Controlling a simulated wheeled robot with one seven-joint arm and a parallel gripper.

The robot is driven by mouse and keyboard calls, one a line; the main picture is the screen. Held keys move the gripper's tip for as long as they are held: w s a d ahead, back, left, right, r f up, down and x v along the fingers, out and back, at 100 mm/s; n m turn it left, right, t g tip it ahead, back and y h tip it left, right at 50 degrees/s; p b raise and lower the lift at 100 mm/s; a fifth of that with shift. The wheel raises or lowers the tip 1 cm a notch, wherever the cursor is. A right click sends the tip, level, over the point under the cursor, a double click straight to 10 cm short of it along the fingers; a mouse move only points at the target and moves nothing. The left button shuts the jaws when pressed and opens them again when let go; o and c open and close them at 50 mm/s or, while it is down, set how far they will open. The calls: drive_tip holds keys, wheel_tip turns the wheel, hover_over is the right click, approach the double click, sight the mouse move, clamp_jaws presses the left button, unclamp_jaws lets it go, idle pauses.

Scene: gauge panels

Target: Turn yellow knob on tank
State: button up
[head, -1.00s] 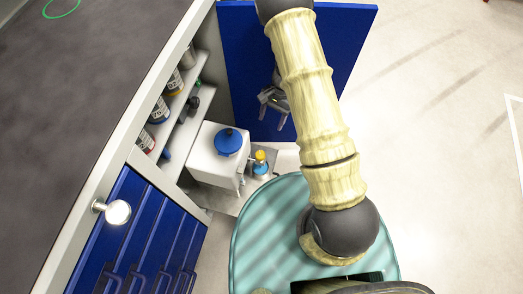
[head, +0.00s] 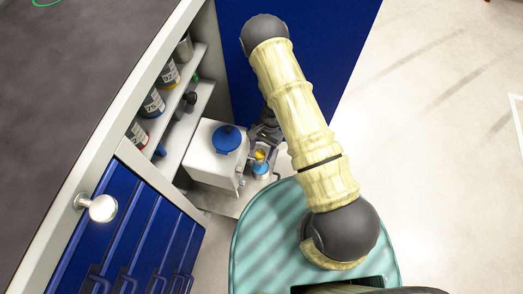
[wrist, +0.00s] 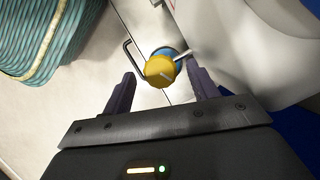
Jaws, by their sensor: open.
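The yellow knob (head: 260,155) sits on a blue fitting beside the white tank (head: 205,165), which has a blue lid (head: 227,139). In the wrist view the yellow knob (wrist: 160,70) lies just beyond and between my fingertips, with a thin bent handle or pipe at its left. My gripper (wrist: 155,85) is open and empty, its two fingers spread to either side of the knob with visible gaps. In the head view my gripper (head: 266,140) is partly hidden by my arm and sits close to the knob. I cannot tell whether anything touches.
A blue door panel (head: 330,60) stands open behind my arm. Shelves with several cans (head: 170,75) are left of the tank. Blue drawers (head: 130,230) and a round silver knob (head: 103,208) are at the lower left. Open floor (head: 440,150) lies to the right.

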drive_tip(key=shift+f, duration=0.3)
drive_tip(key=shift+a, duration=0.1)
drive_tip(key=c, duration=1)
